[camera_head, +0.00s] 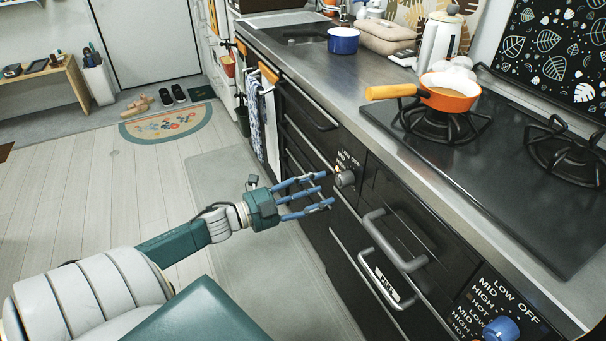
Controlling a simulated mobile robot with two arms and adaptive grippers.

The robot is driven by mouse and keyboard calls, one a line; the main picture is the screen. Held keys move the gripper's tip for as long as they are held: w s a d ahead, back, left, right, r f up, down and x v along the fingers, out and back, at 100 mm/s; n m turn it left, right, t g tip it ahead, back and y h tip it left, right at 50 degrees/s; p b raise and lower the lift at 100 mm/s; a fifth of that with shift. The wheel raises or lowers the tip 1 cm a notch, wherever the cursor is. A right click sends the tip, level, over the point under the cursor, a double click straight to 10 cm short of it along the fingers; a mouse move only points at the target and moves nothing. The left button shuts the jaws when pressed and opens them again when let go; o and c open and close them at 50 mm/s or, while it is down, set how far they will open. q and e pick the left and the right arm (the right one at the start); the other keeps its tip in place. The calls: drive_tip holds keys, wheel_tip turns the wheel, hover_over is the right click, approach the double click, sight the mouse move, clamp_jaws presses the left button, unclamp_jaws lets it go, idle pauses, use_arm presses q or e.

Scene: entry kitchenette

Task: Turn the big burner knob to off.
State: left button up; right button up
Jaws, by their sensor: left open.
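A grey knob (345,179) sits on the dark stove front, left of the drawer handles, with LOW, OFF and MID lettering beside it. A blue knob (502,328) is on the same front at the bottom right, with LOW, OFF, MID and HIGH lettering around it. The frame does not make plain which one is the big burner's. My left gripper (325,189) is open, its blue fingers spread and pointing right, just left of the grey knob. Contact with it cannot be made out. My right gripper is not in view.
An orange pan (449,94) stands on the left burner, its handle pointing left. The right burner (565,152) is bare. Bar handles (382,238) stick out from the front right of the grey knob. A towel (254,118) hangs farther left. The floor left of the cabinets is open.

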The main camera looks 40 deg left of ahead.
use_arm(q)
drive_tip(key=shift+v, duration=2.35)
